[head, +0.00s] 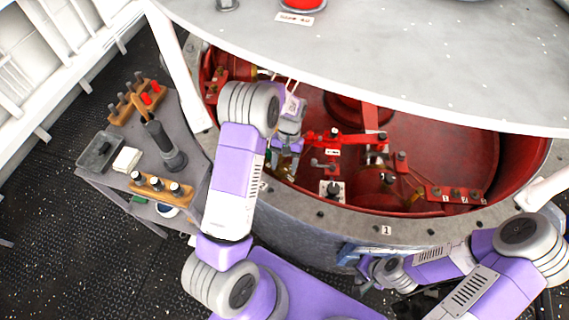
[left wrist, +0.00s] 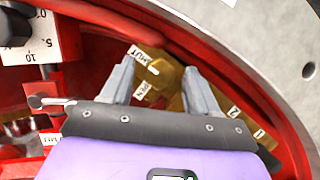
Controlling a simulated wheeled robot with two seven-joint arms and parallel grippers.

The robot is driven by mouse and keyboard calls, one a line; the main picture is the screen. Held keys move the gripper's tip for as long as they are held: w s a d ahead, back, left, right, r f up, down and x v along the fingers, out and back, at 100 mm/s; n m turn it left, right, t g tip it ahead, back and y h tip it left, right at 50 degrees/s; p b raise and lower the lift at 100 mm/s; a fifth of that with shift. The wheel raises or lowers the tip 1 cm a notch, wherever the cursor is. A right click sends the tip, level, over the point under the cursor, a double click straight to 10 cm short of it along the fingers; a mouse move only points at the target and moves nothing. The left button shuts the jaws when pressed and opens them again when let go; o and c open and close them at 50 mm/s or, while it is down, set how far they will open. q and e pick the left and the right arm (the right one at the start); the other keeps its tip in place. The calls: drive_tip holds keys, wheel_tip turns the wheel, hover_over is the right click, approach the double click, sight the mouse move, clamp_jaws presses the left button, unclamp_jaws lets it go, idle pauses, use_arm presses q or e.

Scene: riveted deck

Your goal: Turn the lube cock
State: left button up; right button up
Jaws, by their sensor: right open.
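A brass cock (left wrist: 168,76) with small SHUT and OPEN labels shows in the left wrist view, low inside the red tub. I take it for the lube cock; its handle cannot be made out clearly. My left gripper (left wrist: 160,84) is open, its two fingers apart with the brass body seen between them. Whether a finger touches it cannot be told. In the head view my left gripper (head: 284,168) reaches over the tub's near rim, and my arm and wrist hide most of the cock. My right gripper (head: 368,276) is open, outside the tub near a blue part, away from the cock.
The round tub has a grey rim (head: 310,207) and red inside fittings, including a red lever (head: 350,137) and a black knob on a white dial plate (left wrist: 22,35). A grey panel (head: 400,55) overhangs it. A side table (head: 190,165) with tools stands left.

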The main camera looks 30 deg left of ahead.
use_arm(q)
drive_tip(key=p+v, duration=0.1)
drive_tip(key=v, duration=0.6)
drive_tip(key=shift+r, duration=0.25)
drive_tip(key=shift+w, duration=0.15)
